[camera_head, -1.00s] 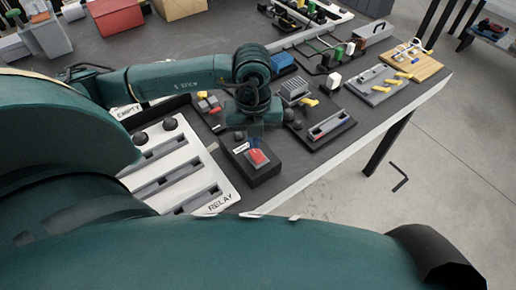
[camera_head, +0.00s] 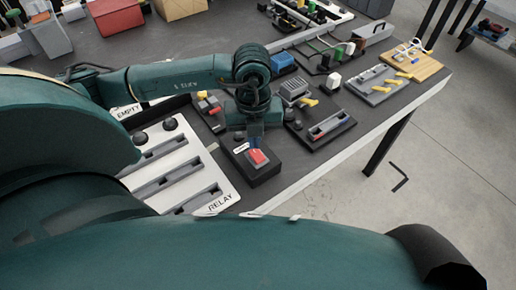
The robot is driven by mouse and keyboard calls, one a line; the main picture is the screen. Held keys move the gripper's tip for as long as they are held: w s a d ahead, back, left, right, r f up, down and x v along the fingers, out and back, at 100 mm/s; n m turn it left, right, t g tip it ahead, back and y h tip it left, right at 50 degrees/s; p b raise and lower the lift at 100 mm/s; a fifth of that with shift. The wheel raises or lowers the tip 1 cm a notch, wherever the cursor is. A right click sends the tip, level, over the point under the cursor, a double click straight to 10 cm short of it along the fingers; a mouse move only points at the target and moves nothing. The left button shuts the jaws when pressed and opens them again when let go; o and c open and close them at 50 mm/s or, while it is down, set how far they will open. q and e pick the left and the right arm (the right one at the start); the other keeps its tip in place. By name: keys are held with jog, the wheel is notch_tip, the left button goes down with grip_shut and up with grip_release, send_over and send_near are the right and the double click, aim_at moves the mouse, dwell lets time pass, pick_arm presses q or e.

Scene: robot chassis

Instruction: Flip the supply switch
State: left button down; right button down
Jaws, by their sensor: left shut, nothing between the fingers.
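The supply switch is a red rocker (camera_head: 258,157) on top of a black box (camera_head: 264,176) near the table's front edge. A small white label (camera_head: 240,149) sits beside the rocker; its text is too small to read. My left gripper (camera_head: 255,145) comes down from above with its fingers shut and empty. Its tips are at the far side of the red rocker, very close to it; I cannot tell whether they touch. The gripper hides part of the box's far side. My right gripper is not in view.
A white relay board (camera_head: 222,187) with grey slots lies left of the switch box. Grey blocks, a grey plate (camera_head: 375,86) and a wooden board (camera_head: 420,65) stand further right.

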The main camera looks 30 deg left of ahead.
pick_arm(q)
jog(key=shift+f+b, duration=0.95)
jog(key=shift+f, duration=0.1)
dwell(0.8)
jog(key=shift+r, duration=0.1)
jog(key=shift+r+p, duration=2.5)
jog(key=shift+r, duration=1)
